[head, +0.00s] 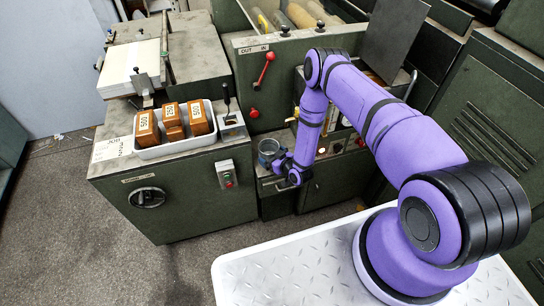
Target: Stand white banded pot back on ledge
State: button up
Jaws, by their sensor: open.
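A small grey-blue pot (268,147) with an open top sits at the left end of the low ledge (268,184) between the two green machine bodies. It looks upright; I cannot make out its band, and its lower right side is partly hidden by my gripper. No clearly white pot shows. My gripper (282,168) is open, at the front right of the pot and close to it. I cannot tell whether the fingers touch it.
A white tray (150,152) with several brown numbered blocks (172,122) stands on the left machine (185,190). A red-knobbed lever (263,70) rises behind the pot. Small items lie on the ledge behind my arm. Open floor (70,240) is at the lower left.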

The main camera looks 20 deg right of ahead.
jog(key=v, duration=1.2)
jog(key=shift+r, duration=0.1)
